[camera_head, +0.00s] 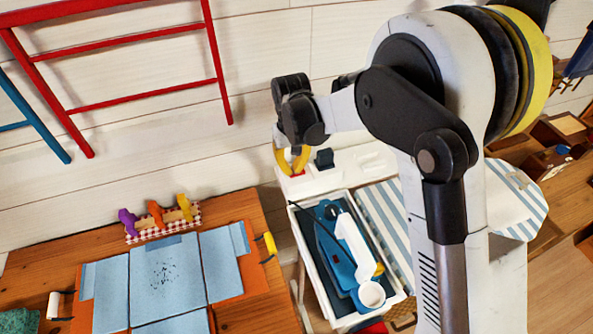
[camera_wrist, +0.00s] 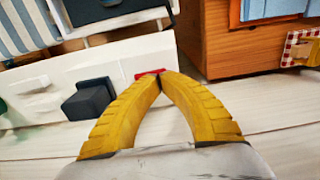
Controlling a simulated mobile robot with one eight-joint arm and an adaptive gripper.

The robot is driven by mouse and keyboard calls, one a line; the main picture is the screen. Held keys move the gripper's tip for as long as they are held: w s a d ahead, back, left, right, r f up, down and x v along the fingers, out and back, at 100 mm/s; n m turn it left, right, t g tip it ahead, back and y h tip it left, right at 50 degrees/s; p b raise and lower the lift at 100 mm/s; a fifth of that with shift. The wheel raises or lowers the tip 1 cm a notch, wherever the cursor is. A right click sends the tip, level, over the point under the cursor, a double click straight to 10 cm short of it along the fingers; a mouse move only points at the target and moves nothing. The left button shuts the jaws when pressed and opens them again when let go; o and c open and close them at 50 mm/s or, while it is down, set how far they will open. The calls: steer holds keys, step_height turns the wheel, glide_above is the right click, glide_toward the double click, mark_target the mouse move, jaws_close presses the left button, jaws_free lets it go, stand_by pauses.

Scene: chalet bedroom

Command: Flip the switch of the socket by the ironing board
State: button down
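The white socket strip (camera_wrist: 128,62) is on the white plank wall, and it also shows in the head view (camera_head: 347,166). A dark plug (camera_wrist: 88,98) sits in it, also seen in the head view (camera_head: 323,158). A small red switch (camera_wrist: 146,74) shows at the strip's edge, partly hidden behind my fingertips. My gripper (camera_wrist: 160,76) has its yellow fingers together at the tips, right at the red switch; whether they touch it I cannot tell. In the head view my gripper (camera_head: 293,172) is over the strip's left end. The striped ironing board (camera_head: 378,212) is below right of the strip.
A white tray (camera_head: 295,225) holds a blue and white iron (camera_head: 350,250) beside the board. A wooden table (camera_head: 255,312) with blue cloth pieces stands left. A red rack (camera_head: 150,105) is on the wall above. The wall between rack and table is clear.

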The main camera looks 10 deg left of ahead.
steer(key=shift+r+p, duration=1.85)
steer(key=shift+r, duration=1.5)
steer(key=shift+f, duration=0.1)
